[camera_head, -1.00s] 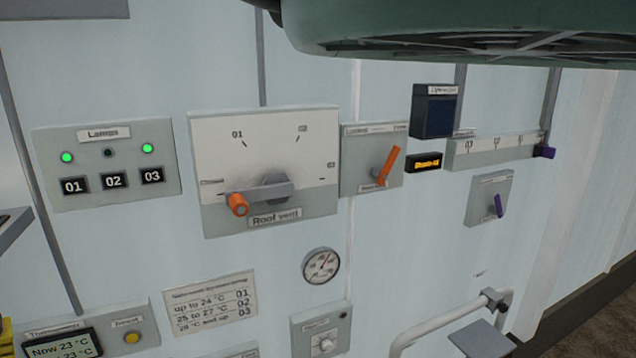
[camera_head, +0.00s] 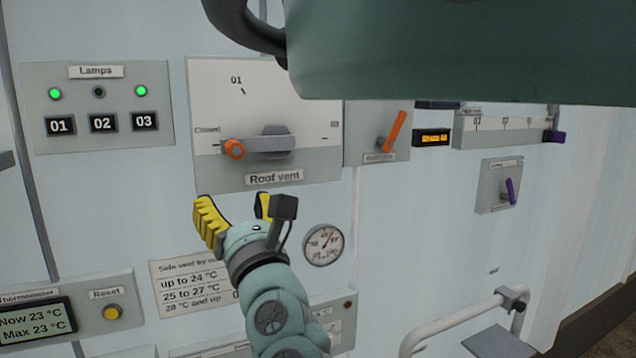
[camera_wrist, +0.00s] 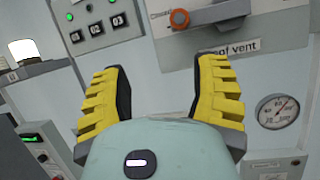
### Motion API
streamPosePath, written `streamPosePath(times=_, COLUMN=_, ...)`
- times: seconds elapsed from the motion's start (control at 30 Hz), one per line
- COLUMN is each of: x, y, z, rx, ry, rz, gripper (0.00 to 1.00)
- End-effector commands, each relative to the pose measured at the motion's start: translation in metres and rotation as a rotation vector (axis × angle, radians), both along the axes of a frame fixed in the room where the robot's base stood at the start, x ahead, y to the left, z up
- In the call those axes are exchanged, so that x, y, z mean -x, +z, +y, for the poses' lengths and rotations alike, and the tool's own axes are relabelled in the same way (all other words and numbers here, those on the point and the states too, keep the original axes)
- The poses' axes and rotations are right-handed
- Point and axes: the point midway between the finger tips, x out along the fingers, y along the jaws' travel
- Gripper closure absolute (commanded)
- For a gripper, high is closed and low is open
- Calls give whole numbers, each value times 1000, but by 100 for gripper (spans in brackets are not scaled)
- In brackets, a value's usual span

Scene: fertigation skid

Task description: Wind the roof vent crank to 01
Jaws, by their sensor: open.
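The roof vent crank is a grey arm on a white and grey panel (camera_head: 218,95) labelled "Roof vent". Its orange knob (camera_head: 234,149) points left, by the mark at the panel's left edge; the 01 mark is at upper left of the dial. In the wrist view the knob (camera_wrist: 180,18) is at the top, beyond the fingers. My gripper (camera_head: 236,212) is open and empty, just below the panel and apart from the crank. Its yellow fingers (camera_wrist: 160,95) also show in the wrist view. A green body hides the upper right of the dial in the head view.
A lamps panel (camera_head: 150,73) with buttons 01 to 03 is to the left. An orange lever (camera_head: 395,131) is close on the right. A gauge (camera_head: 323,245) and a notice card (camera_head: 180,280) are below. A white rail (camera_head: 440,325) juts out at lower right.

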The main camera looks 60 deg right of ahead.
Motion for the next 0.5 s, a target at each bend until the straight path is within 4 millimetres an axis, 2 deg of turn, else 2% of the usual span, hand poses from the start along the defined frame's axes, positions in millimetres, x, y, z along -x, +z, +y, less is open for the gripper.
streamPosePath(times=0.03, x=12, y=-2, z=-8, rx=42, ry=-66, rz=20, gripper=39)
streamPosePath(times=0.17, x=22, y=1, z=-15, rx=91, ry=-131, rz=45, gripper=39)
streamPosePath(times=0.27, x=19, y=6, z=-17, rx=93, ry=-134, rz=44, gripper=39)
streamPosePath(times=0.5, x=-2, y=18, z=-29, rx=88, ry=-129, rz=41, gripper=39)
